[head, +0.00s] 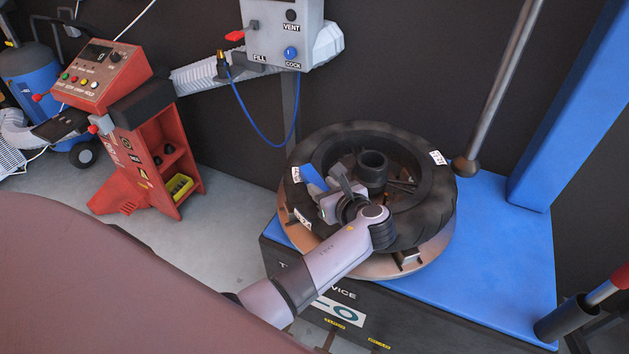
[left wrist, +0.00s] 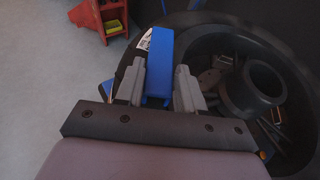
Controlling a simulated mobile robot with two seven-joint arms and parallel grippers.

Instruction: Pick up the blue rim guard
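The blue rim guard (head: 313,177) is at the left side of the tyre, by the rim edge, partly hidden by my gripper in the head view. In the left wrist view the rim guard (left wrist: 159,55) stands between the two grey fingers. My left gripper (head: 327,197) reaches over the tyre. My right gripper is not in view.
The black tyre (head: 436,205) with its wheel lies flat on a round turntable on the blue machine bed (head: 510,235). A grey post (head: 495,90) stands behind it at right. A red control cabinet (head: 150,150) stands at left. Grey floor lies between.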

